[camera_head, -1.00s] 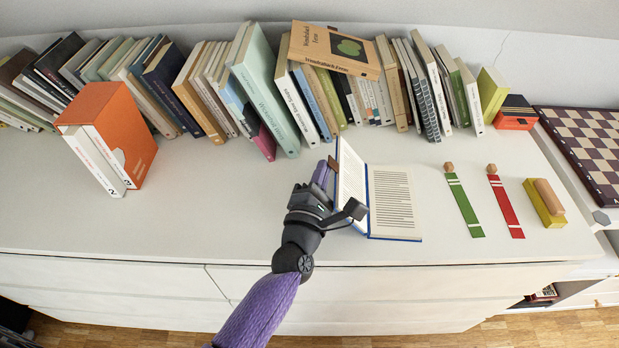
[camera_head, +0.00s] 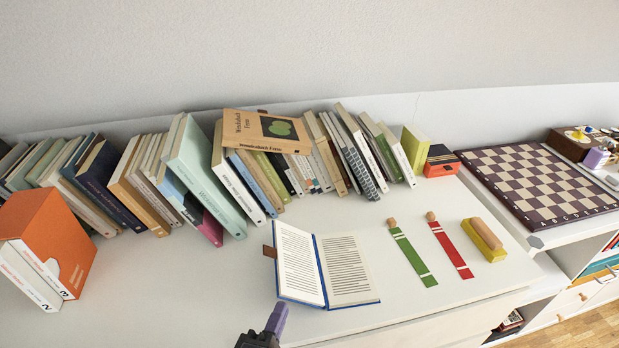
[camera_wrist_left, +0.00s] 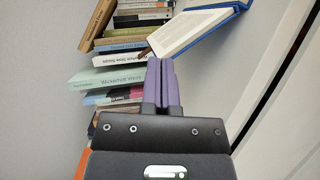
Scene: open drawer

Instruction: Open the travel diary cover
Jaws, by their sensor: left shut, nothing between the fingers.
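The travel diary (camera_head: 345,268) lies open on the white cabinet top, with blue cover edges and printed pages on both sides. Its left side (camera_head: 298,262) lies spread out to the left, with a brown tab at its upper left edge. The diary also shows at the top of the left wrist view (camera_wrist_left: 200,27). My left gripper (camera_head: 277,318) is at the bottom edge of the head view, in front of the diary and apart from it. Its purple fingers are together and empty in the left wrist view (camera_wrist_left: 161,82). My right gripper is not in view.
A row of leaning books (camera_head: 205,180) stands along the back. An orange slipcase (camera_head: 45,240) is at the left. Green (camera_head: 412,258) and red (camera_head: 450,248) bookmarks and a yellow block with a wooden grip (camera_head: 483,240) lie right of the diary. A chessboard (camera_head: 540,180) is farther right.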

